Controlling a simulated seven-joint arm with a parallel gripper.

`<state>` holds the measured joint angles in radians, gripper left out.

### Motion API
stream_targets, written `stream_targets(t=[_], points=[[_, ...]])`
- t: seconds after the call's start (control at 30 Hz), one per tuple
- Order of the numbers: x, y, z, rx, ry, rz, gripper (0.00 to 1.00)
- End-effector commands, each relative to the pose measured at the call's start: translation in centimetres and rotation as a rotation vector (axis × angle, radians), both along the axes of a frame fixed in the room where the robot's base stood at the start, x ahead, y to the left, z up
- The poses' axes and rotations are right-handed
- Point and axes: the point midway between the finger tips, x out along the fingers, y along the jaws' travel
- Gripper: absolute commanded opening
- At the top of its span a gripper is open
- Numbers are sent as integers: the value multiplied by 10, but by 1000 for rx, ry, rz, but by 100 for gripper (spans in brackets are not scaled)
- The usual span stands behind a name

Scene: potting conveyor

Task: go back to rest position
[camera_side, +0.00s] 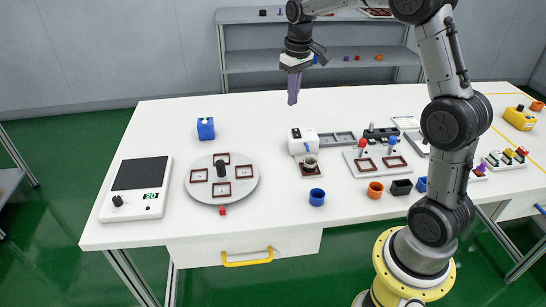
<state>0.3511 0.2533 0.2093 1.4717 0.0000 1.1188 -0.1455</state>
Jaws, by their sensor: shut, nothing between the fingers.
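My gripper (293,92) hangs high above the back part of the white table, fingers pointing down. Its purple-grey fingers are together and nothing shows between them. It is clear of every object on the table. My arm reaches up from its yellow base at the lower right, and its upper links run out of the top of the picture.
On the table (150,237) are a scale (137,187), a grey turntable (221,180), a blue box (205,128), a white machine (302,140), a blue cup (317,197), an orange cup (375,190) and a panel with levers (382,158). A shelf (250,62) stands behind.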

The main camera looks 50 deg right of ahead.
Motion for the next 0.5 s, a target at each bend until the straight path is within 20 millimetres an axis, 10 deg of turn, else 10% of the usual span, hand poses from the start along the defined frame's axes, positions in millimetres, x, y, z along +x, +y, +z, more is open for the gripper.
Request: stream_targets(t=[0.2, 0.5], points=[[-48, 65, 77, -44, -149, 107, 0], [-155, 130, 110, -62, -320, 209, 0]])
